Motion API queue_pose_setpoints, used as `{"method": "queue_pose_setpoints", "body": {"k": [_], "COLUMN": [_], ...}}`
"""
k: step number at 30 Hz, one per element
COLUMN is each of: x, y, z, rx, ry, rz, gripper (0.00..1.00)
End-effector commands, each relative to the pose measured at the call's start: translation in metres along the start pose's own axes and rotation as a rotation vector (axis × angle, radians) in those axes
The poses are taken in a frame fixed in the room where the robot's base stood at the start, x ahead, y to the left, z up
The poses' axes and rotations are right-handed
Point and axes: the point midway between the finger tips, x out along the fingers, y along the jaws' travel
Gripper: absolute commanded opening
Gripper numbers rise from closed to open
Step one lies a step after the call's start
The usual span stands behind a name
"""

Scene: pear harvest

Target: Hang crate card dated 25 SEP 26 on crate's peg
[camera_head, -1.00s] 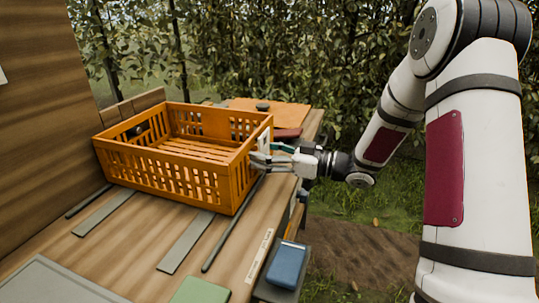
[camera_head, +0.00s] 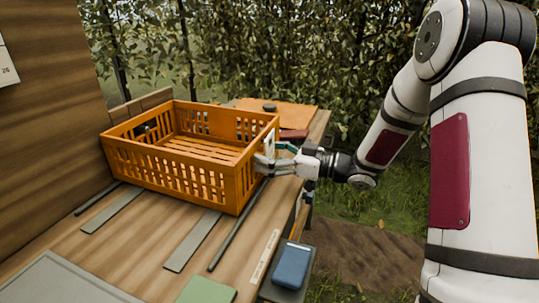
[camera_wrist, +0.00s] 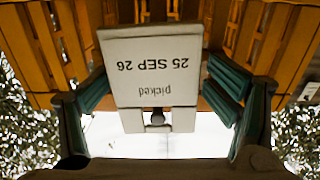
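The crate card (camera_wrist: 150,70), a pale card reading "picked 25 SEP 26", appears upside down in the wrist view. It lies against the end of the orange crate (camera_head: 235,190). A small dark peg (camera_wrist: 157,118) shows in the opening of its narrower tab, so the card appears to be on the peg; full seating is unclear. In the head view the card (camera_head: 270,141) is a pale patch at the crate's right end. My gripper (camera_wrist: 160,80) is open, its teal-padded fingers on either side of the card, close to its edges.
The crate stands on a wooden bench (camera_head: 140,255) with grey strips, a dark rod (camera_head: 238,225) and a green pad (camera_head: 206,290). A blue box (camera_head: 291,265) sits by the bench's right edge. Another card (camera_head: 6,65) showing "26" is on the left wall.

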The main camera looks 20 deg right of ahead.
Motion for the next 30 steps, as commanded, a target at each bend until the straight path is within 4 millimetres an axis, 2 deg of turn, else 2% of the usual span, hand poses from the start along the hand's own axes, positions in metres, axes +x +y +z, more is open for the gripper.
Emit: {"method": "queue_pose_setpoints", "body": {"k": [10,14,17,24,30], "x": [-0.003,-0.012,-0.027,-0.076,-0.107], "y": [0.001,0.001,0.002,0.002,0.001], "z": [0.000,0.001,0.001,0.000,0.000], "rx": [0.000,0.000,0.000,0.000,0.000], "ry": [-0.001,-0.002,-0.003,-0.002,-0.002], "rz": [0.002,0.004,0.006,0.006,0.003], "gripper": [0.85,0.85,0.85,0.85,0.85]}}
